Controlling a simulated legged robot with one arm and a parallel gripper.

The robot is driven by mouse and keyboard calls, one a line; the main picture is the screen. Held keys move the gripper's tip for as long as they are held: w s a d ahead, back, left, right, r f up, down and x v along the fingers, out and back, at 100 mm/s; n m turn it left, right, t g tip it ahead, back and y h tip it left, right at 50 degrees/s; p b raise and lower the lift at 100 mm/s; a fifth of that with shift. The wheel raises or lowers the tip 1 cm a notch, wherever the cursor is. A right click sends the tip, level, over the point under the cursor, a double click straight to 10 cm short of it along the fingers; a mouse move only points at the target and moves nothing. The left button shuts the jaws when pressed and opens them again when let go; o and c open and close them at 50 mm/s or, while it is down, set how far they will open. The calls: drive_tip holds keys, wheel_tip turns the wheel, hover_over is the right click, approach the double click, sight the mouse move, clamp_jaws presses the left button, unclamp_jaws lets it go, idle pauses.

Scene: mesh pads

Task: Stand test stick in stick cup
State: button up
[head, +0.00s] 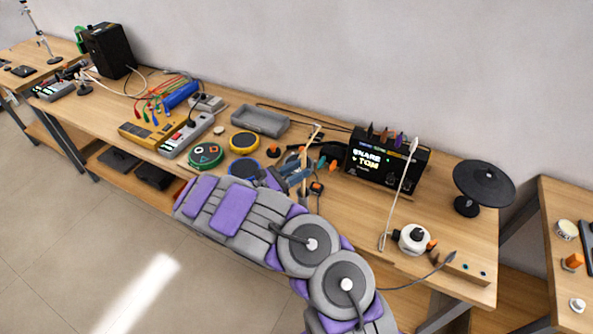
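My gripper (290,177) is over the middle of the bench, at the end of my grey and purple arm. It appears shut on a thin pale wooden stick (311,146), which I take to be the test stick. The stick stands nearly upright, leaning slightly right at its top. Its lower end is partly hidden by my gripper and arm, so I cannot tell whether it touches the bench. I cannot clearly pick out the stick cup; it may be hidden behind my arm.
The wooden bench (460,236) holds a black box with a lit display (388,160), a black round pad (484,186), a white round device (412,239) and a long pale rod (402,190). A grey tray (260,121) and coloured round pads lie left of the stick.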

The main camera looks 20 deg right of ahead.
drive_tip(key=shift+o, duration=0.4)
drive_tip(key=shift+a, duration=0.1)
drive_tip(key=s+a+f+p, duration=0.1)
drive_tip(key=a, duration=0.7)
drive_tip(key=a+f, duration=0.1)
drive_tip(key=a, duration=0.8)
drive_tip(key=shift+s+f+p, duration=0.25)
drive_tip(key=shift+s+p, duration=0.1)
drive_tip(key=shift+p, duration=0.05)
